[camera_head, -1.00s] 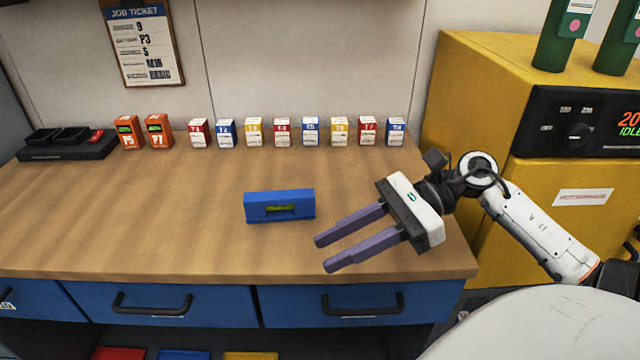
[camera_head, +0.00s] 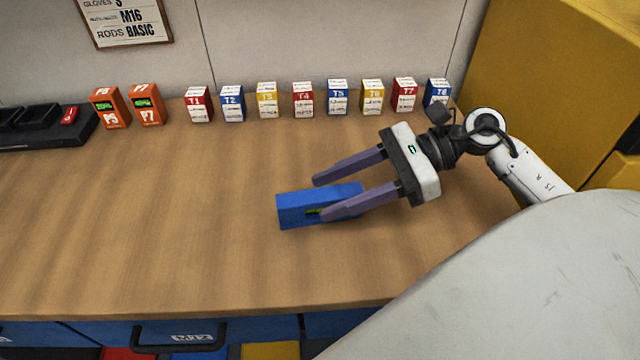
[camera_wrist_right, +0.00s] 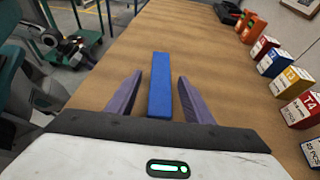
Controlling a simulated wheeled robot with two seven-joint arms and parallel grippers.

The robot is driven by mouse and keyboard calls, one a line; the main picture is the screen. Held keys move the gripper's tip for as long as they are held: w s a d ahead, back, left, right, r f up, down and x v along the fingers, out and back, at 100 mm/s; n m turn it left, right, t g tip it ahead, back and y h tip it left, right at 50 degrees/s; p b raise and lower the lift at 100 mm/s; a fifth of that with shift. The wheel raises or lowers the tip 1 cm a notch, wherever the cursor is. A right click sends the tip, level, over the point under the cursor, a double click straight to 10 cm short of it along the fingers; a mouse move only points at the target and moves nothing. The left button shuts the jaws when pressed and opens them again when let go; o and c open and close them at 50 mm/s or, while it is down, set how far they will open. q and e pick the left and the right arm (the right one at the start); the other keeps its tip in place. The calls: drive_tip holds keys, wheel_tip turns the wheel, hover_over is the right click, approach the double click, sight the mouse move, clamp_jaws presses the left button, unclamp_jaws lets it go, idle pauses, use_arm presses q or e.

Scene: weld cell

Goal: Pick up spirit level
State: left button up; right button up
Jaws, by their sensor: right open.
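The blue spirit level (camera_head: 296,209) lies on the wooden workbench, with part of its green vial showing. My right gripper (camera_head: 317,197) is open, with its purple fingers over the level's right part. The near finger hides part of the level's front face. In the right wrist view the level (camera_wrist_right: 160,88) runs lengthwise between the two open fingers (camera_wrist_right: 156,88), with a gap on each side. I cannot tell from this whether the fingers are low enough to straddle it.
A row of small labelled boxes (camera_head: 303,99) stands along the back of the bench (camera_head: 150,220). Two orange boxes (camera_head: 147,105) and a black tray (camera_head: 45,130) are at the back left. A yellow cabinet (camera_head: 550,80) is at the right. The bench left of the level is clear.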

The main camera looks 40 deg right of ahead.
sight(308, 207)
drive_tip(key=x, duration=0.1)
drive_tip(key=p+x, duration=0.1)
drive_tip(key=x, duration=0.2)
drive_tip(key=shift+s+a+f+p, duration=0.15)
drive_tip(key=shift+a+f+p, duration=0.05)
drive_tip(key=shift+a+p, duration=0.1)
drive_tip(key=shift+a+f, duration=0.25)
drive_tip(key=c, duration=1.1)
use_arm(q)
drive_tip(key=shift+w+r, duration=0.3)
drive_tip(key=shift+r, duration=0.3)
drive_tip(key=shift+w+r, duration=0.25)
drive_tip(key=shift+r, duration=0.3)
use_arm(e)
clamp_jaws()
